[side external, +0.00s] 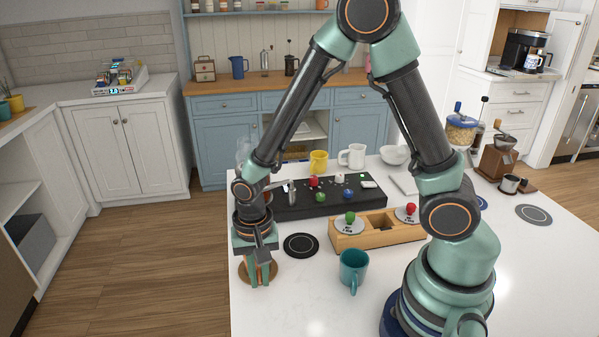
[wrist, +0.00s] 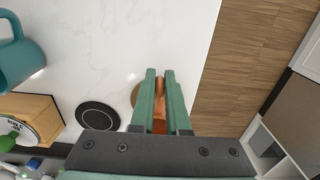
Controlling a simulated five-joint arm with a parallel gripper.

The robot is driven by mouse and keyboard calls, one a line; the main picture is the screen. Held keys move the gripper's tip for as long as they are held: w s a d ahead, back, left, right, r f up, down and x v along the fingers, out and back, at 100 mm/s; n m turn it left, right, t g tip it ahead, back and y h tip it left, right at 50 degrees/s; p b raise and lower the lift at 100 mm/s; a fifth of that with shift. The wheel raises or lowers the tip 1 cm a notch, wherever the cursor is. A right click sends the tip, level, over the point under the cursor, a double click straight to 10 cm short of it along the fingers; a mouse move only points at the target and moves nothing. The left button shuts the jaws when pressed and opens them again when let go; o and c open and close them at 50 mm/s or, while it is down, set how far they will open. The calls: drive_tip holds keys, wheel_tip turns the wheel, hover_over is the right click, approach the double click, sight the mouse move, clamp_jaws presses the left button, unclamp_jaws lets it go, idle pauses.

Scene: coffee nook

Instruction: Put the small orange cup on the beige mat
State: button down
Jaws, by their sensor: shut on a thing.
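My gripper (side external: 259,280) points down at the left edge of the white counter, its green fingers closed on the small orange cup (side external: 259,270). The fingers hide much of the cup. In the wrist view, the cup (wrist: 159,124) shows as an orange strip between the fingers of my gripper (wrist: 159,73). The round beige-brown mat (side external: 242,273) lies directly below the gripper, near the counter's edge. In the wrist view a sliver of the mat (wrist: 135,95) shows left of the fingers. I cannot tell whether the cup touches the mat.
A black round coaster (side external: 301,245) lies just right of the gripper. A teal mug (side external: 353,267) and a wooden box (side external: 345,238) stand farther right. A black tray (side external: 285,209) with small items lies behind. The counter's front left is clear; its left edge is close.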

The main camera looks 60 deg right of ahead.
drive_tip(key=c, duration=0.9)
unclamp_jaws()
wheel_tip(320, 180, up, 12)
drive_tip(key=shift+s+d+r+n+t, duration=0.6)
drive_tip(key=shift+d+r+n+t, duration=0.35)
drive_tip(key=shift+d+r+n, duration=0.7)
drive_tip(key=shift+s+d+r+n+t, duration=0.55)
drive_tip(key=shift+d+r+n+t, duration=0.65)
drive_tip(key=shift+r, duration=0.8)
drive_tip(key=shift+s+d+r+n+t, duration=0.65)
drive_tip(key=shift+d+r+n, duration=0.65)
drive_tip(key=shift+r+n, duration=0.45)
